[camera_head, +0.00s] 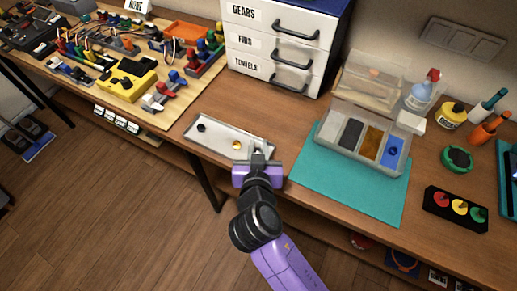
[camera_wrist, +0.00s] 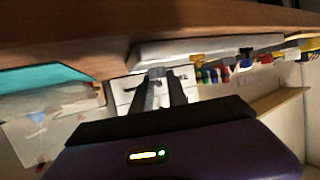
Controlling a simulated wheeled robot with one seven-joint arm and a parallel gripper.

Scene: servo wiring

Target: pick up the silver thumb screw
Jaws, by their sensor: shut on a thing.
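My gripper (camera_head: 258,154) is at the right end of the grey tray (camera_head: 222,143) in the head view. In the wrist view, the fingers of my gripper (camera_wrist: 159,88) are close together on a small silver-grey piece, the silver thumb screw (camera_wrist: 157,73), at their tips. The fingers hide most of it, and in the head view I cannot make it out clearly. A brass thumb screw (camera_head: 237,145) stands in the middle of the tray, and a black one (camera_head: 201,127) stands near its left end. Whether the silver screw touches the tray I cannot tell.
A teal mat (camera_head: 305,174) with a divided clear box (camera_head: 345,145) lies right of the tray. A white drawer cabinet (camera_head: 272,60) stands behind. A wooden board (camera_head: 150,118) with coloured connectors is at the left. Bare table lies between tray and cabinet.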

